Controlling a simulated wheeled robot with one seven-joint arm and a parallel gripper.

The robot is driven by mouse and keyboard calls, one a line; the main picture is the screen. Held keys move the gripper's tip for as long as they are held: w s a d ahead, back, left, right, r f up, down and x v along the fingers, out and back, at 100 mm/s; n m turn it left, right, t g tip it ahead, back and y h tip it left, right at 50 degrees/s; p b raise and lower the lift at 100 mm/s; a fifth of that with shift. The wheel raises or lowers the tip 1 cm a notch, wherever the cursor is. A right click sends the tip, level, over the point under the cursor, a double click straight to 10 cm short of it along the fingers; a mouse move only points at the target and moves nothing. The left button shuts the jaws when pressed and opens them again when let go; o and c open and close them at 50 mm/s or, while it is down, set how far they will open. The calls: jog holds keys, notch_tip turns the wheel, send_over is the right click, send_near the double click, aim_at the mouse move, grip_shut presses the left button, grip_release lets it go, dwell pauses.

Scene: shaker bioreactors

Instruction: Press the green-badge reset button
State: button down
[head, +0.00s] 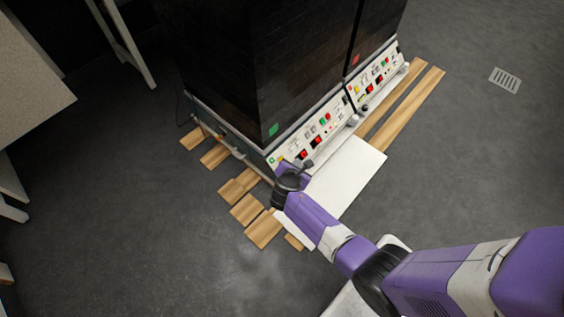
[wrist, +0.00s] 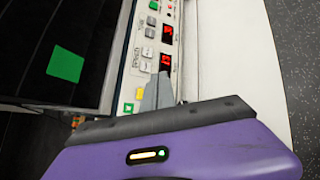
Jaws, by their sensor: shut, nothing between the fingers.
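The shaker cabinet with the green badge is the nearer dark unit in the head view. Its green badge (head: 273,129) is on the lower dark front; the badge also shows in the wrist view (wrist: 65,65). Below it runs a pale control panel (head: 311,132) with buttons and red displays. In the wrist view a yellow button (wrist: 140,93) and a green-marked square (wrist: 128,107) lie beside my fingers; I cannot read which control is the reset. My gripper (head: 303,166) is shut and empty, close to the panel's near end. In the wrist view my fingers (wrist: 162,82) cover part of the panel; contact cannot be told.
A second unit with a red badge (head: 355,59) and its own panel (head: 374,78) adjoins on the right. A white board (head: 345,172) and wooden slats (head: 264,231) lie at the base. A pale table (head: 30,75) stands at left. Open grey floor surrounds the units.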

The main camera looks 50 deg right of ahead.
jog(key=shift+w+a+f+b, duration=0.1)
jog(key=shift+w+f+b, duration=2.35)
jog(key=shift+b, duration=0.5)
jog(key=shift+r, duration=0.15)
jog(key=shift+w, duration=0.1)
jog(key=shift+w+f+b, duration=0.25)
jog(key=shift+f+b, duration=0.05)
jog(key=shift+w+f+b, duration=0.3)
jog(key=shift+w+b, duration=0.05)
jog(key=shift+b, duration=0.05)
jog(key=shift+r, duration=0.1)
dwell(0.5)
jog(key=shift+s+r+p, duration=0.5)
jog(key=shift+s+p, duration=0.15)
jog(key=shift+p, duration=0.4)
